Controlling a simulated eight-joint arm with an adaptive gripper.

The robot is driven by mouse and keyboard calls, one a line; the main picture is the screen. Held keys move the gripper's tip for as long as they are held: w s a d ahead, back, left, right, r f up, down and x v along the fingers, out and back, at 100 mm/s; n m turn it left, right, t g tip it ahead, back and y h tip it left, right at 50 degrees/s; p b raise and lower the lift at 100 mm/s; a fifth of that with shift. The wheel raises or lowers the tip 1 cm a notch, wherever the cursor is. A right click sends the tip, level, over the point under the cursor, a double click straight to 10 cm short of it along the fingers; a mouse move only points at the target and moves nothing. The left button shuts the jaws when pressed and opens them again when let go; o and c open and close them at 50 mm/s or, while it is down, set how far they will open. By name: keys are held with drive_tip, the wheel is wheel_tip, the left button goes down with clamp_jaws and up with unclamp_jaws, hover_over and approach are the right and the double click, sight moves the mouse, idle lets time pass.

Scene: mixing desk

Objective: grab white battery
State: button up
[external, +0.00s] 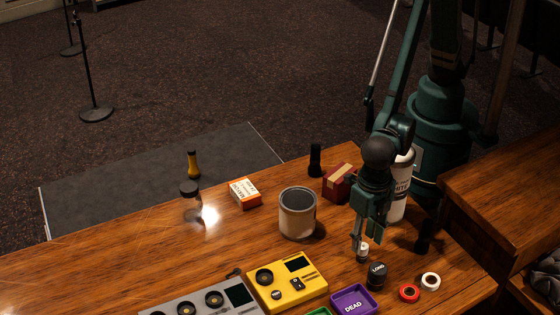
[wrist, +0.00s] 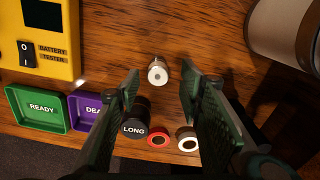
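The white battery (external: 363,254) stands upright on the wooden desk, just below my gripper (external: 367,238). In the wrist view the battery (wrist: 158,72) shows end-on as a small pale disc with a light centre. My gripper is open in the wrist view (wrist: 160,82), with one finger on each side of the battery and a gap on both sides. The fingers point down. I cannot tell whether the tips reach below the battery's top.
A black jar marked LONG (external: 377,275) stands close by, with red (external: 409,293) and white (external: 430,281) rings right of it. The purple DEAD tray (external: 341,307) and yellow battery tester (external: 272,292) are left. A large can (external: 298,224) stands behind left.

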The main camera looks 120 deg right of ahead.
sight(363, 245)
drive_tip(key=shift+f, duration=0.15)
drive_tip(key=shift+w+f+b, duration=0.2)
drive_tip(key=shift+f+b, duration=0.15)
drive_tip(key=shift+f, duration=2.15)
drive_tip(key=c, duration=1.1)
drive_tip(key=shift+o, duration=0.2)
drive_tip(key=shift+r, duration=0.15)
drive_tip(key=shift+r+p, duration=0.55)
drive_tip(key=shift+r, duration=4.35)
